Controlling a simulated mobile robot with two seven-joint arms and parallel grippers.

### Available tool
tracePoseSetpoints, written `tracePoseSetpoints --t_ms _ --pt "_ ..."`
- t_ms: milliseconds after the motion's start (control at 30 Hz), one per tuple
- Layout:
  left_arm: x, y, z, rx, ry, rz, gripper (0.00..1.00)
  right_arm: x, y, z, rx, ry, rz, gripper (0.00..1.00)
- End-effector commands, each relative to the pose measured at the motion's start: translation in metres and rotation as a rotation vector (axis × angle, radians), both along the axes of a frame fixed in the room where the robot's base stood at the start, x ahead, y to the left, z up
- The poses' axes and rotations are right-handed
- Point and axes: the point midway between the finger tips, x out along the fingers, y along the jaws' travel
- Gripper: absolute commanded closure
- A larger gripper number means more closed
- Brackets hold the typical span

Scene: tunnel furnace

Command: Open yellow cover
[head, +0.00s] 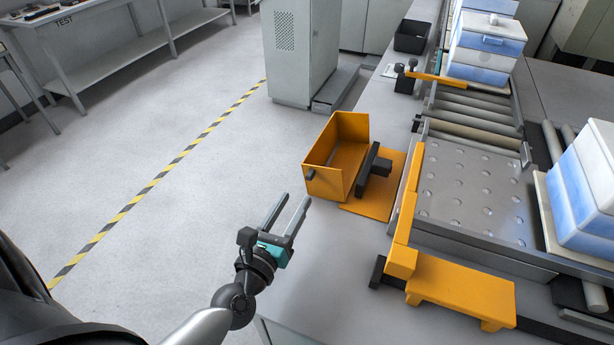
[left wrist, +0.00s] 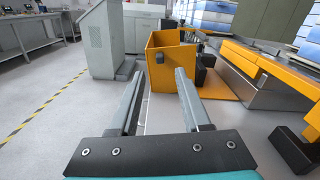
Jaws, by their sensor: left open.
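The yellow cover (head: 338,155) is an orange-yellow box-like shell at the edge of the grey bench, tilted up beside a flat yellow plate (head: 384,200). A small dark knob (head: 310,174) sticks out of its near left side. The cover also shows in the left wrist view (left wrist: 173,66), straight ahead beyond the fingers, with its dark knob (left wrist: 159,58) facing me. My left gripper (head: 291,204) is open and empty, short of the cover and to its lower left, with its fingers pointing toward it. It also shows in the left wrist view (left wrist: 158,75). My right gripper is not in view.
A black mechanism (head: 375,172) stands beside the cover. A yellow rail (head: 404,215) and a yellow bracket (head: 461,290) border the roller conveyor (head: 470,185). White-blue boxes (head: 487,45) stand on it. A grey cabinet (head: 300,50) stands behind. The floor at left is clear.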

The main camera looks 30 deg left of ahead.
Motion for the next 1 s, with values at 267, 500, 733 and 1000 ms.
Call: tracePoseSetpoints --t_ms 267,500,733,1000 --pt "0.044 0.002 0.001 0.0 -0.002 0.0 0.53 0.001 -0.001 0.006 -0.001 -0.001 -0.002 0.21" --pt "0.069 0.004 0.0 0.001 -0.001 0.0 0.53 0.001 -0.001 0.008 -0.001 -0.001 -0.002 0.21" --pt "0.077 0.004 0.0 0.001 0.001 0.0 0.53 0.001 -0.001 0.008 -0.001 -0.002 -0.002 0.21" --pt "0.077 0.004 0.0 0.0 0.001 0.0 0.59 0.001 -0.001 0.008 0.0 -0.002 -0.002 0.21"
